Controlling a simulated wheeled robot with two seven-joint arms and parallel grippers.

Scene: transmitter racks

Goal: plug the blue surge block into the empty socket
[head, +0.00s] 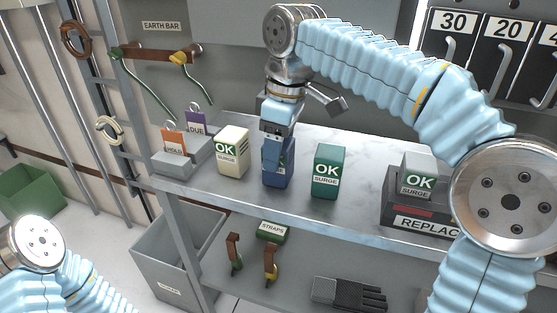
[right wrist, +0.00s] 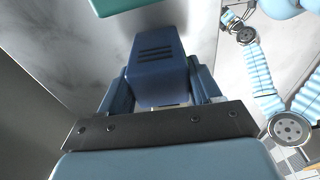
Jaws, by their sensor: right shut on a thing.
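The blue surge block (head: 279,168) stands on the grey shelf top, between a cream surge block (head: 232,151) and a green surge block (head: 328,170). My right gripper (head: 278,145) comes down from above and is shut on the blue block. The right wrist view shows the blue block (right wrist: 160,68) between the two fingers, with its slotted face visible. A grey surge block (head: 418,175) sits in the dark unit marked REPLAC (head: 428,222) at the right. I cannot make out an empty socket. My left arm shows at the lower left, but its gripper is out of view.
A grey tray (head: 172,168) with orange and purple tags stands at the shelf's left end. The marble-like shelf top (head: 365,168) is clear between the green block and dark unit.

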